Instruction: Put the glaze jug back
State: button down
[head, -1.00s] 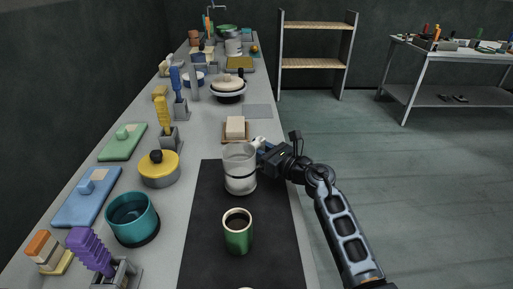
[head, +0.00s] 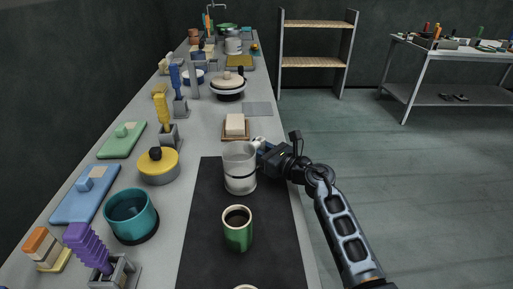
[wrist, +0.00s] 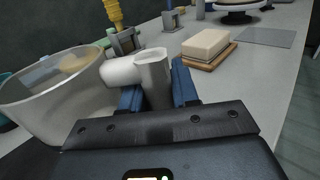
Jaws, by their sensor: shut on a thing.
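The glaze jug (head: 239,170) is a pale, see-through jug with a dark band, upright at the far end of the black mat (head: 203,240). I cannot tell whether its base touches the mat. My gripper (head: 262,147) comes from the right and is shut on the jug's handle. In the wrist view the jug (wrist: 45,105) fills the left side. Its thick white handle (wrist: 152,68) sits between the blue fingers of my gripper (wrist: 157,90).
A green cup (head: 238,232) of dark liquid stands nearer on the mat. A cream block on a wooden board (head: 236,137) lies just behind the jug. A teal bowl (head: 131,214) and yellow pot (head: 158,168) stand left. A grey flat pad (head: 258,109) farther back is bare.

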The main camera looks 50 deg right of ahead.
jog(key=c, duration=0.8)
grip_release()
jog(key=shift+s+p, duration=0.5)
jog(key=shift+s, duration=3.5)
jog(key=s+b, duration=0.1)
jog(key=s, duration=0.6)
jog(key=shift+s, duration=0.4)
jog(key=shift+a, duration=0.15)
